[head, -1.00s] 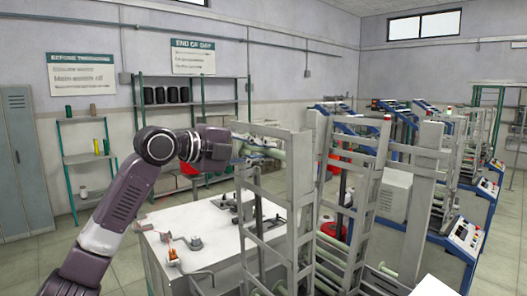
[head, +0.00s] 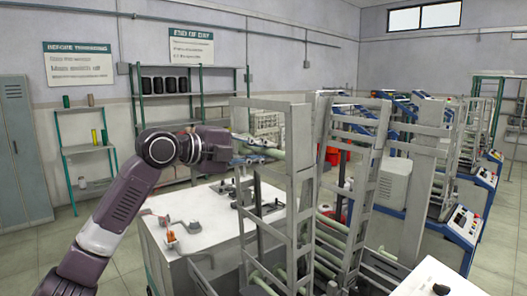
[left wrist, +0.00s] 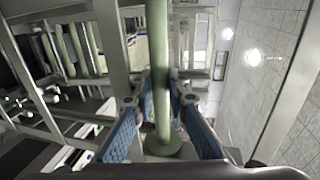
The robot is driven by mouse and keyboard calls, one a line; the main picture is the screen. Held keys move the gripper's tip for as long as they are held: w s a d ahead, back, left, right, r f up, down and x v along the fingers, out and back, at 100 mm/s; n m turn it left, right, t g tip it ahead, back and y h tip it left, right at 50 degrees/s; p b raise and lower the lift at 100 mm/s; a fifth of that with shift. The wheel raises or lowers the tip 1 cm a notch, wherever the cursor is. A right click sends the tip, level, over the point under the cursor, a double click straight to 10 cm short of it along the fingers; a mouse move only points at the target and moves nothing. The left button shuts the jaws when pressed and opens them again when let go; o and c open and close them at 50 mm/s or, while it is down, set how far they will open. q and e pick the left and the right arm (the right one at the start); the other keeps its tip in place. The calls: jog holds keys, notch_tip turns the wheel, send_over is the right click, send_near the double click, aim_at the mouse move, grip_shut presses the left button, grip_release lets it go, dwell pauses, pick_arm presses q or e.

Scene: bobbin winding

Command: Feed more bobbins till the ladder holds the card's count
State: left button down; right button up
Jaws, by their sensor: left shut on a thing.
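My left gripper (head: 262,153) is shut on a pale green bobbin, beside the upper part of the grey ladder frame (head: 301,190). In the left wrist view, the blue finger pads (left wrist: 161,118) close on both sides of the bobbin (left wrist: 158,60), which has a round flange at its near end. Several similar green bobbins (head: 329,241) lie in the lower part of the frame, partly hidden by its bars. More green rods (left wrist: 72,48) show at the left of the wrist view. My right gripper is out of view.
A white-topped table (head: 195,213) with small metal fittings stands left of the frame. Winding machines (head: 462,222) with blue sides stand at the right. Shelves (head: 88,152) and a locker (head: 25,150) line the back wall. Grey uprights crowd the gripper's right.

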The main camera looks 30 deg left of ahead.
pick_arm(q)
notch_tip(320, 180, down, 4)
jog(key=shift+w+r+b, duration=0.1)
jog(key=shift+w+b, duration=0.05)
jog(key=shift+b, duration=0.95)
jog(key=c, duration=1.5)
grip_release()
jog(key=s+a+r+p, duration=0.1)
jog(key=s+a+r, duration=0.2)
jog(key=s+r, duration=0.3)
jog(key=shift+s+r+p, duration=0.15)
jog(key=shift+s+p, duration=0.2)
